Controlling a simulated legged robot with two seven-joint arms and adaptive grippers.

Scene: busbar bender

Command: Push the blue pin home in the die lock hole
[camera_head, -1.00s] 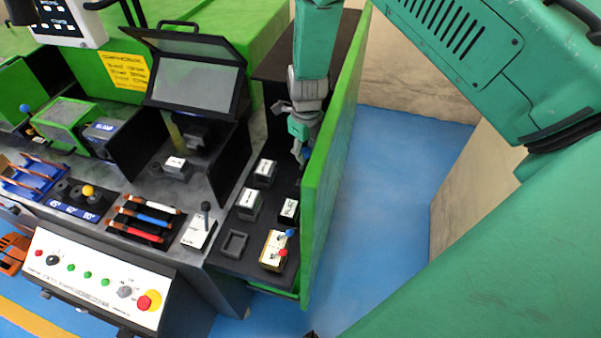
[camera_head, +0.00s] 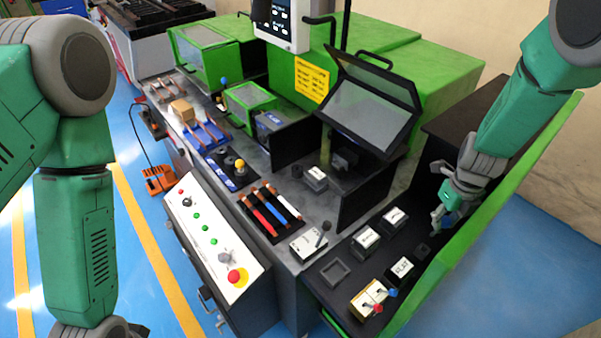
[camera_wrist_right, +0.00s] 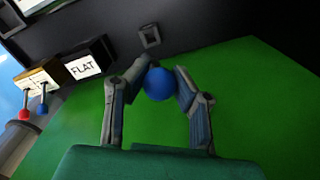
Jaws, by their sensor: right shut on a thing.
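My right gripper (camera_head: 440,216) is over the black shelf at the right of the machine. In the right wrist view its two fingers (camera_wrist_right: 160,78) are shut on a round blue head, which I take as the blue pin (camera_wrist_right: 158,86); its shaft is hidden. A second blue-headed pin (camera_wrist_right: 42,108) stands beside a red-headed pin (camera_wrist_right: 24,113) at the cream block, also in the head view (camera_head: 366,300). Another blue ball (camera_head: 224,82) shows on the machine at the back left. I cannot tell which hole is the die lock hole. My left arm is at the left; its gripper is out of view.
A FLAT block (camera_head: 402,268), more labelled blocks (camera_head: 366,238) and an empty square holder (camera_head: 335,272) are on the shelf. A green side panel (camera_head: 480,230) rises beside my right gripper. A tilted screen guard (camera_head: 368,105) stands behind. Blue floor lies right of the panel.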

